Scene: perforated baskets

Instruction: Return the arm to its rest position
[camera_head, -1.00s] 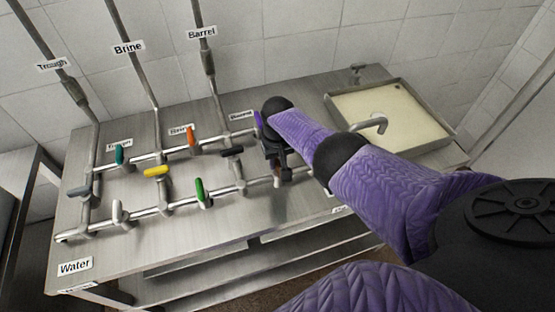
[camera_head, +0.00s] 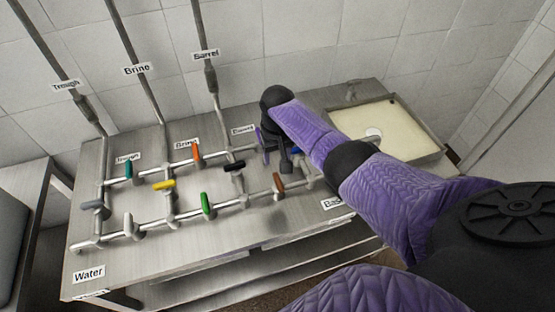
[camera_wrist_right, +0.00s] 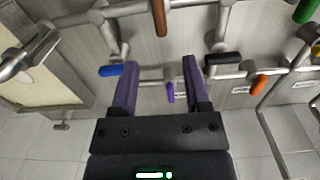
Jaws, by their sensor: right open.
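My right arm (camera_head: 395,205), in a purple sleeve, reaches in from the right over the steel pipe table (camera_head: 200,245). My right gripper (camera_head: 285,162) hangs over the right end of the pipes, near the brown handle (camera_head: 278,182). In the right wrist view the gripper (camera_wrist_right: 160,68) has its two fingers apart with nothing held. The purple handle (camera_wrist_right: 170,92) shows between the fingers in that picture, and the blue handle (camera_wrist_right: 110,71) shows beside the left finger. Whether either is touched I cannot tell. My left gripper is out of view.
More valve handles stand on the pipes, including black (camera_head: 234,166), green (camera_head: 207,204), yellow (camera_head: 164,185) and orange (camera_head: 197,153). A basin (camera_head: 437,150) of pale liquid lies behind my right arm. Upright pipes (camera_head: 135,60) rise along the tiled wall. A dark-framed stand (camera_head: 45,205) is at left.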

